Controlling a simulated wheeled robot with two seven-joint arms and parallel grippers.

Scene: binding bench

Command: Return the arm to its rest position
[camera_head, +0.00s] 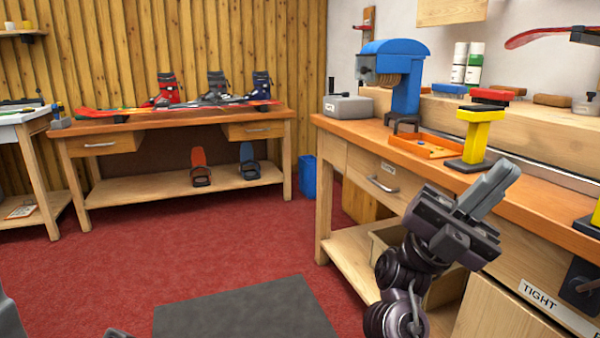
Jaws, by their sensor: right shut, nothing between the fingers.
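My right gripper (487,190) is in the camera_head view at the lower right, in front of the right-hand workbench. Its fingers are shut and point up and to the right, with nothing between them. In the picture it overlaps the bench's front edge; I cannot tell how close it is to the wood. The dark arm links below it hide part of the drawer front and the lower shelf. My left gripper does not show clearly; only grey parts appear at the bottom left edge.
A bench (190,122) with boots stands at the back. The red carpet (190,255) and a grey mat (245,310) are clear.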

